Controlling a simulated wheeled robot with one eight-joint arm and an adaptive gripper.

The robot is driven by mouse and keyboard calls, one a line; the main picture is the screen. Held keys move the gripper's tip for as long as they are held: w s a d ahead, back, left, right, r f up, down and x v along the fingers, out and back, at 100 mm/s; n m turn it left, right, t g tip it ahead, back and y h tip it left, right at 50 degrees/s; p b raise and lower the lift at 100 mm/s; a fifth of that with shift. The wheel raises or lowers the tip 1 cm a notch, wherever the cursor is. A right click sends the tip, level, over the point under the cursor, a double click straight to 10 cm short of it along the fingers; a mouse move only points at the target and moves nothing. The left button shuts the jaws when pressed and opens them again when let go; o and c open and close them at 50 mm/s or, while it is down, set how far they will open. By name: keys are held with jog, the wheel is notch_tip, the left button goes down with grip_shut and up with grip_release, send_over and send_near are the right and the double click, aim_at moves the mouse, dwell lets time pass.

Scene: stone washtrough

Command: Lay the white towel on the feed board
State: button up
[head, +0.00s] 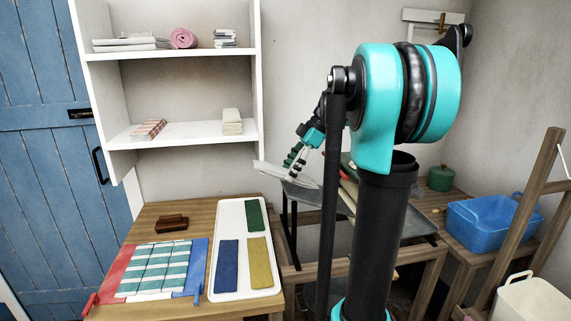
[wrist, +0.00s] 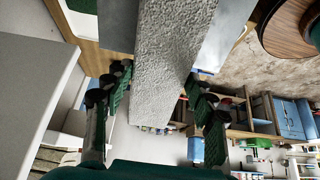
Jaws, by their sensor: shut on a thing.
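The white towel (wrist: 165,65) is a long, flat, rough-textured strip between the two green fingers of my gripper (wrist: 158,85). My gripper (head: 297,163) is shut on it. In the head view the towel (head: 277,173) appears as a pale strip, held above or close to a grey flat surface (head: 302,198) behind my arm. This grey surface may be the feed board; it also shows behind the towel in the wrist view (wrist: 222,38). My arm hides much of it, and I cannot tell whether the towel touches it.
A wooden table at left holds a white tray (head: 217,250) with green, blue and yellow cloths, a striped cloth (head: 152,268) and a brown block (head: 171,223). White shelves (head: 190,133) stand behind. A blue tub (head: 487,226) and white bin (head: 530,300) are at right.

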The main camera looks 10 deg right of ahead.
aim_at(308, 179)
jog(key=shift+d+f, duration=0.65)
jog(key=shift+d, duration=0.4)
jog(key=shift+d+f, duration=0.7)
jog(key=shift+d, duration=0.35)
jog(key=shift+d+f, duration=0.65)
jog(key=shift+d, duration=0.4)
jog(key=o, duration=1.6)
jog(key=shift+c, duration=0.2)
jog(key=shift+r, duration=0.1)
jog(key=v, duration=1.1)
jog(key=shift+d+r, duration=0.2)
jog(key=shift+r, duration=0.15)
